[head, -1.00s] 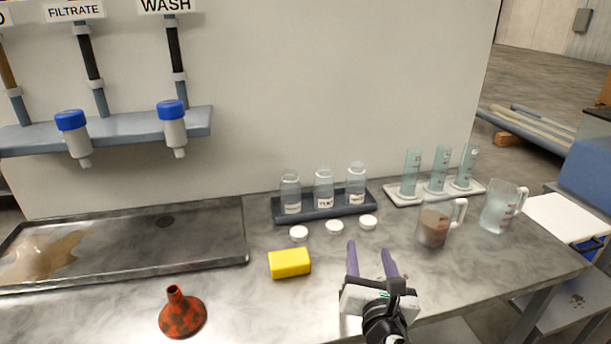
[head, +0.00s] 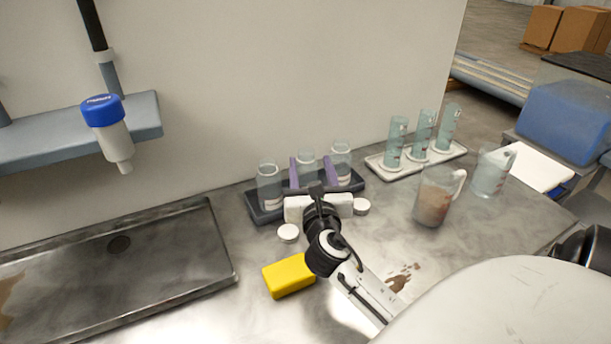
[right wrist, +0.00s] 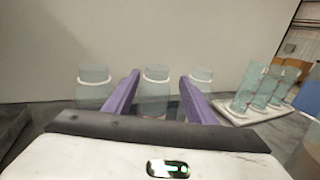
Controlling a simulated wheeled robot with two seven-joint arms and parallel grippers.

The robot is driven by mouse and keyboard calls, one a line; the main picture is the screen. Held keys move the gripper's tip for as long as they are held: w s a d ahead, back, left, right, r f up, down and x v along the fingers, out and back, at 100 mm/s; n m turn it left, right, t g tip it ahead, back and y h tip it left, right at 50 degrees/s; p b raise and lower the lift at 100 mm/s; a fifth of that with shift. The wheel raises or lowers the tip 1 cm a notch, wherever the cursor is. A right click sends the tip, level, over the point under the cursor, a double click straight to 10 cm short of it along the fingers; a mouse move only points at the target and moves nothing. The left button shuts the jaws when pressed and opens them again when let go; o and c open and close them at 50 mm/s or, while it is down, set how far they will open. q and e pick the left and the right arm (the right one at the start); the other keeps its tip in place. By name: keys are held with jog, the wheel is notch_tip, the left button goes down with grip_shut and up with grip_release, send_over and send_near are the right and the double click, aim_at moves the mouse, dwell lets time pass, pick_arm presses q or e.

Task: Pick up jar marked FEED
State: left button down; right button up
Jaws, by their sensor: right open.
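Three clear glass jars with white labels stand in a dark rack (head: 257,213): left jar (head: 269,187), middle jar (head: 307,170), right jar (head: 341,162). Their label words are hidden or too small to read now, so I cannot tell which is FEED. My right gripper (head: 311,160) is open, its purple fingers spread either side of the middle jar. In the right wrist view the middle jar (right wrist: 155,90) shows between the fingers, with the left jar (right wrist: 94,88) and right jar (right wrist: 201,80) outside them. Whether the fingertips reach past the jar is unclear. My left gripper is not in view.
White caps (head: 288,233) lie before the rack. A yellow sponge (head: 289,276) lies nearer. A metal tray (head: 150,262) is at left. A brown-filled beaker (head: 434,203), a clear beaker (head: 490,172) and several cylinders (head: 422,133) on a white tray stand right. A shelf (head: 60,135) overhangs left.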

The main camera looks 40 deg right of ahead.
aim_at(307, 161)
jog(key=x, duration=0.4)
jog(key=shift+w, duration=0.35)
jog(key=shift+a, duration=0.1)
grip_shut()
